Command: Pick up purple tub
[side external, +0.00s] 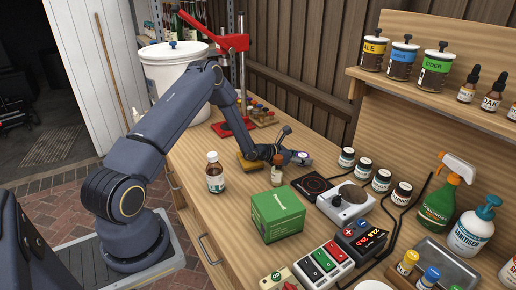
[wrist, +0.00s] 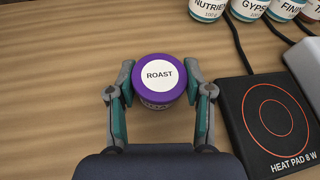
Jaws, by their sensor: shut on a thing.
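The purple tub (wrist: 160,96) has a purple lid with a white round label reading ROAST. In the wrist view it sits between the two fingers of my gripper (wrist: 160,78), one finger against each side. My gripper is shut on it. In the side view my gripper (side external: 288,152) is low over the wooden bench, and only a small part of the tub shows at its end. I cannot tell whether the tub touches the bench or is slightly above it.
A black heat pad (wrist: 274,122) lies close on the right in the wrist view. Several small labelled jars (side external: 364,168) stand beyond. Bench left of the tub is clear in the wrist view.

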